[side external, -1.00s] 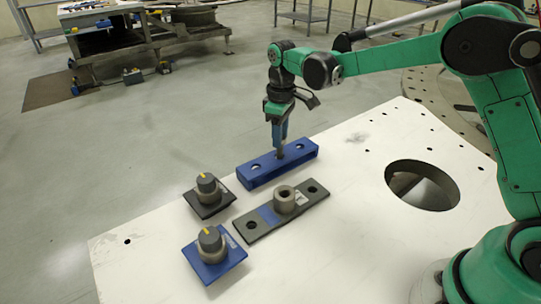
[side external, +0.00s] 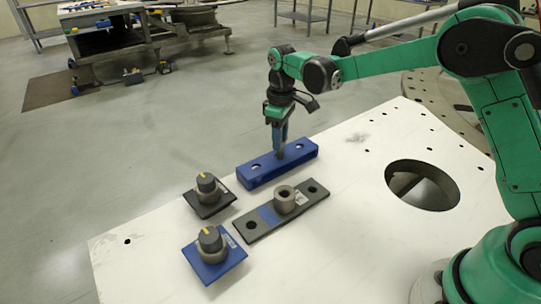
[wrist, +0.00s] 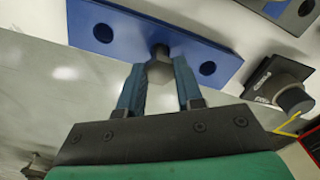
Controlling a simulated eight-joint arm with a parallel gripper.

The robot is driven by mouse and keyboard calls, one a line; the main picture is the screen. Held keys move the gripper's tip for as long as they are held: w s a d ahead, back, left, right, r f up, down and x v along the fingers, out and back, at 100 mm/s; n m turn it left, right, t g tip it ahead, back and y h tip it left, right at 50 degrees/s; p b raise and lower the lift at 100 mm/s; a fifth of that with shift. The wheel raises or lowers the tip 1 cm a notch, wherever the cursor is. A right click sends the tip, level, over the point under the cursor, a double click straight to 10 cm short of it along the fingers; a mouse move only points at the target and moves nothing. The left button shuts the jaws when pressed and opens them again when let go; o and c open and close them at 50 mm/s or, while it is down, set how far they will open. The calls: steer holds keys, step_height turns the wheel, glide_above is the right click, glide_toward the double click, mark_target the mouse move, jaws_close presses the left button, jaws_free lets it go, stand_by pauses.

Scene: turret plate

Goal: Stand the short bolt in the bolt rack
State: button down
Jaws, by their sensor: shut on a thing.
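The blue bolt rack (side external: 262,177) lies on the white plate, a long block with one open hole visible toward each end. In the wrist view the rack (wrist: 130,27) crosses the top. My gripper (side external: 280,150) points down over the middle of the rack. In the wrist view my gripper (wrist: 157,88) has its blue fingers on either side of the short bolt (wrist: 162,73), with the grey hex head toward the camera. The bolt's shank meets the rack between the two open holes. The fingers hide part of it, so I cannot tell how deep it sits.
A grey bar with a blue band and a raised ring (side external: 285,199) lies in front of the rack. Two knobs on square bases, one black (side external: 206,190) and one blue (side external: 211,244), stand to the left. A large round hole (side external: 422,186) opens at right.

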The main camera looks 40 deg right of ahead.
steer(key=shift+f, duration=0.55)
stand_by(0.4)
steer(key=shift+c, duration=0.8)
jaws_free()
steer(key=shift+r, duration=3.5)
